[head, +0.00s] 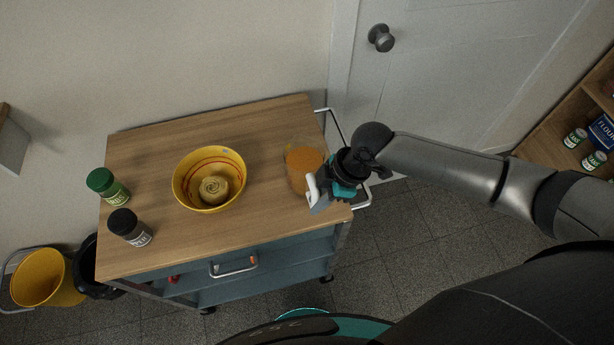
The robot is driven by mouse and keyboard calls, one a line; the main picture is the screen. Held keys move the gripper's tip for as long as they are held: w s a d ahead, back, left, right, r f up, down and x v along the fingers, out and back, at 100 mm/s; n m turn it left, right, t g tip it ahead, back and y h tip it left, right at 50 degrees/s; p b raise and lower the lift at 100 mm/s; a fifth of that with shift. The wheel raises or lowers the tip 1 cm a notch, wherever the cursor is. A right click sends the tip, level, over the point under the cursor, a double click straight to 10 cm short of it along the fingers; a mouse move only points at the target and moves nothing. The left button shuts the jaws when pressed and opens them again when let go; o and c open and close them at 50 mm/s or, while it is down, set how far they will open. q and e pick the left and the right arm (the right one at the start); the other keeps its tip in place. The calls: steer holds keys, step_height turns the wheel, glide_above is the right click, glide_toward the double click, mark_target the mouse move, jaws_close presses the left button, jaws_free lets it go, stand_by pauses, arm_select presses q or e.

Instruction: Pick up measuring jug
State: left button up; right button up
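The measuring jug (303,160) looks like a clear vessel with orange contents. It stands near the right edge of the wooden cart top (262,125). My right gripper (318,186) reaches in from the right, at the jug's near right side. Its white and teal parts overlap the jug's lower right in the picture. The jug's handle cannot be made out, and neither can contact between fingers and jug. Whether the fingers are open or shut does not show. My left gripper is not in view.
A yellow bowl (182,192) with a pale round item inside stands left of the jug. A green-capped jar (110,189) and a black-capped jar (131,228) stand at the left edge. A door (440,80) is behind.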

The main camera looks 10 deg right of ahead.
jaws_close()
stand_by(0.8)
